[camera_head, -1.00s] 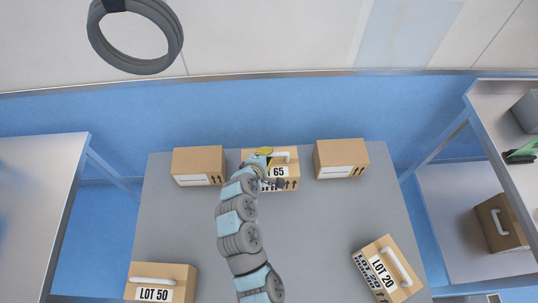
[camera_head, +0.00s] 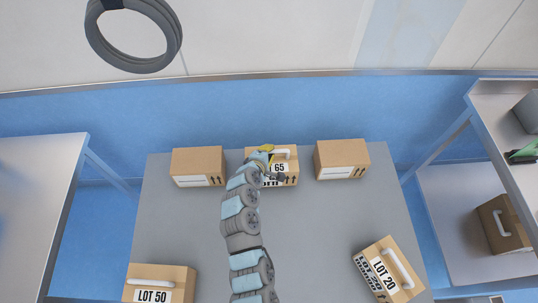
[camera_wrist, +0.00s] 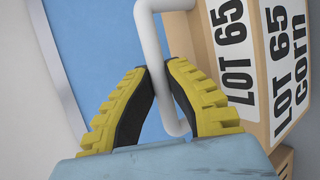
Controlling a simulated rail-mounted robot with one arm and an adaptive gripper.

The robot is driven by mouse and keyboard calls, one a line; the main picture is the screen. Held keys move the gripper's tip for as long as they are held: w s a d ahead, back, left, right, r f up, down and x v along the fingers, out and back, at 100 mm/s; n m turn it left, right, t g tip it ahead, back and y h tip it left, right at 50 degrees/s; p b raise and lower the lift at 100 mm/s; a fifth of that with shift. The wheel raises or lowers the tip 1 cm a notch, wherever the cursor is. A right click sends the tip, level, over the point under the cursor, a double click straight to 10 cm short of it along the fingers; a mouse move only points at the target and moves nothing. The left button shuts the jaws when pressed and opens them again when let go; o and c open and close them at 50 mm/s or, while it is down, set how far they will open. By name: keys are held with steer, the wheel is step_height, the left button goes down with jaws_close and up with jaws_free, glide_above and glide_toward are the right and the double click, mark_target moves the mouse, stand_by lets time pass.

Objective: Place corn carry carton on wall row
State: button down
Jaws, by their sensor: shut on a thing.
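The corn carton (camera_head: 286,155) is a brown box with a white carry handle and a "LOT 65" label; the wrist view shows "LOT 65 corn" on the carton (camera_wrist: 271,50). It is at the far edge of the grey table, between two plain cartons. My gripper (camera_head: 266,152) is at its top left. In the wrist view my gripper (camera_wrist: 160,75) has its yellow and black fingers closed on the white handle (camera_wrist: 153,45). My arm hides part of the carton's left side, and I cannot tell if its base touches the table.
Plain cartons stand to the left (camera_head: 199,163) and right (camera_head: 341,155). A LOT 50 carton (camera_head: 177,274) and a tilted LOT 20 carton (camera_head: 373,256) are at the near corners. The middle of the grey table (camera_head: 310,225) is clear. Side benches flank it.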

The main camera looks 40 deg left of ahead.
step_height(320, 180, down, 2)
steer(key=shift+s+f, duration=0.1)
steer(key=c, duration=1.2)
jaws_free()
steer(key=shift+c, duration=0.2)
steer(key=v, duration=1.2)
steer(key=shift+p, duration=0.35)
